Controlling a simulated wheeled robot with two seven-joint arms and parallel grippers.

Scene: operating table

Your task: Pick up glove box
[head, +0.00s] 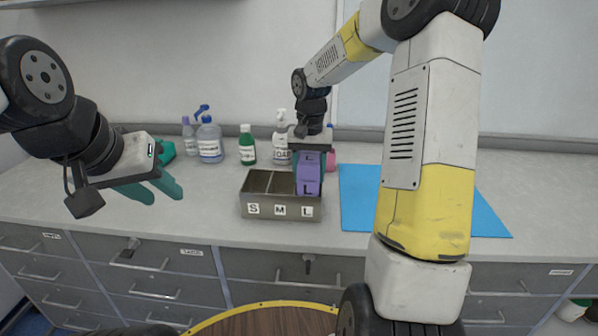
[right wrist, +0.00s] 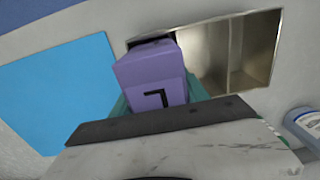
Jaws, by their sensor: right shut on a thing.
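The glove box (head: 308,177) is purple and marked L. It is at the L compartment, the right one of the metal bin (head: 265,211) labelled S, M, L; I cannot tell how much of it is inside. My right gripper (head: 309,162) comes from above and is shut on the box. In the right wrist view the box (right wrist: 151,75) sits between the teal fingers of the gripper (right wrist: 158,98), and the bin's empty compartments (right wrist: 225,58) show beside it. My left gripper (head: 160,192) is open and empty, left of the bin above the counter's front edge.
Behind the bin stand a soap bottle (head: 281,146), a green bottle (head: 247,147) and a clear blue-labelled bottle (head: 209,143). A blue mat (head: 360,190) lies to the right. The counter between my left gripper and the bin is clear.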

